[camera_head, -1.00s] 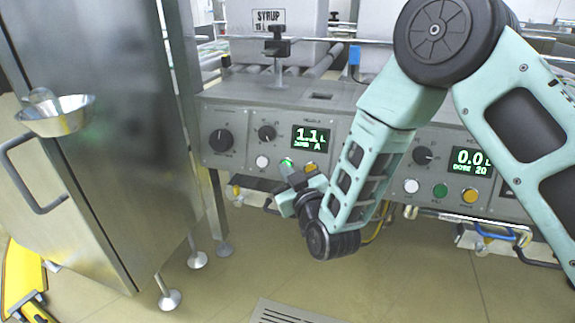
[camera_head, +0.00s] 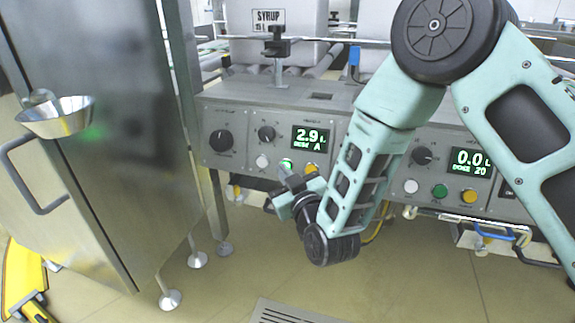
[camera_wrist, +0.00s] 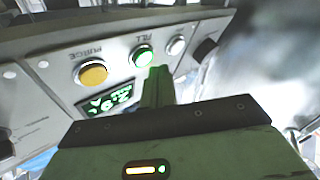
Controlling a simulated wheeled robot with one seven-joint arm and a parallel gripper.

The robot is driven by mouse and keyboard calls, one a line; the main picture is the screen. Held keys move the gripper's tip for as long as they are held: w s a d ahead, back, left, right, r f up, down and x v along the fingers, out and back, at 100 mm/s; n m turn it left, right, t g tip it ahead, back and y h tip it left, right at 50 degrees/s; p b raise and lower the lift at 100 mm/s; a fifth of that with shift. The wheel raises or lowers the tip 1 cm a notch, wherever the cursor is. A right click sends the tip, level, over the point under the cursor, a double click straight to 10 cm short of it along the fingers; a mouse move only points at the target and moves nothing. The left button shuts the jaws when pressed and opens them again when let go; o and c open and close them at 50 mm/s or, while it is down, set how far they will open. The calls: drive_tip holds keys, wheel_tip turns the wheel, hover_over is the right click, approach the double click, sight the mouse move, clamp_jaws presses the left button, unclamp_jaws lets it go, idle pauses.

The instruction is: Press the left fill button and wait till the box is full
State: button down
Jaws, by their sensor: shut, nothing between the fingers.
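The left fill button (camera_head: 287,164) is lit green on the left control panel (camera_head: 233,160). It also glows in the wrist view (camera_wrist: 143,56), under lettering that looks like "FILL". The left display (camera_head: 310,138) reads about 2.9 L. My gripper (camera_head: 284,182) is shut and empty, its fingertips (camera_wrist: 159,72) just below the green button; I cannot tell whether they touch it. The pale box (camera_head: 275,49) with a "SYRUP" label stands behind the left panel. Its inside and fill level are not visible.
A white button (camera_head: 262,161) and a yellow button (camera_wrist: 93,73) flank the green one. The right panel's display (camera_head: 470,161) reads about 0.0. A steel cabinet (camera_head: 110,150) with a metal bowl (camera_head: 58,119) stands left.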

drive_tip(key=s, duration=0.1)
drive_tip(key=s+a+r, duration=0.1)
drive_tip(key=s, duration=0.2)
drive_tip(key=shift+s+a+r+p, duration=0.2)
drive_tip(key=shift+a+r+p, duration=0.1)
drive_tip(key=shift+r+p, duration=0.1)
